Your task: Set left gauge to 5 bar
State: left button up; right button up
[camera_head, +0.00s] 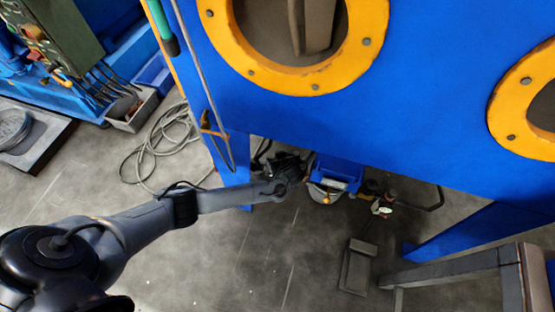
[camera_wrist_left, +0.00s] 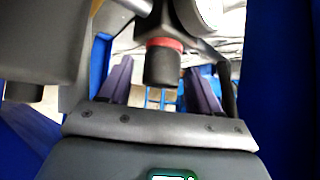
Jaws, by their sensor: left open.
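In the left wrist view, a black knob (camera_wrist_left: 160,68) with a red ring at its top hangs between the two fingers of my left gripper (camera_wrist_left: 162,84). The fingers are apart, one on each side of the knob, with visible gaps. A round, pale-edged part (camera_wrist_left: 207,14), perhaps a gauge, is cut off at the top; no dial reading shows. In the head view, my left gripper (camera_head: 297,168) is under the blue blaster cabinet (camera_head: 330,130), beside a small blue and clear unit (camera_head: 335,175). The knob cannot be made out there. My right gripper is not in view.
Fittings with a small white-faced dial (camera_head: 381,209) sit right of the blue unit. A foot pedal (camera_head: 358,266) lies on the floor. Blue cabinet legs (camera_head: 455,235) and a grey metal frame (camera_head: 450,266) stand at right. A coiled cable (camera_head: 160,150) lies at left.

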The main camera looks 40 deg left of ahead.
pick_arm(q)
jog(key=c, duration=1)
jog(key=shift+s+r+m+p, duration=0.1)
jog(key=shift+m+p, duration=0.2)
jog(key=shift+p, duration=0.3)
jog(key=m+t+h+p, duration=0.1)
jog(key=m+p, duration=0.1)
jog(key=p, duration=0.1)
jog(key=shift+t+h+p, duration=0.3)
jog(key=shift+t+p, duration=0.1)
jog(key=m+t+h+p, duration=0.1)
jog(key=m+p, duration=0.1)
jog(key=m, duration=0.1)
jog(key=shift+h, duration=0.3)
jog(key=shift+m+t+h+p, duration=0.4)
jog(key=shift+m+h, duration=0.1)
jog(key=shift+m, duration=0.3)
jog(key=shift+f, duration=0.2)
jog(key=o, duration=1)
jog(key=shift+r, duration=0.1)
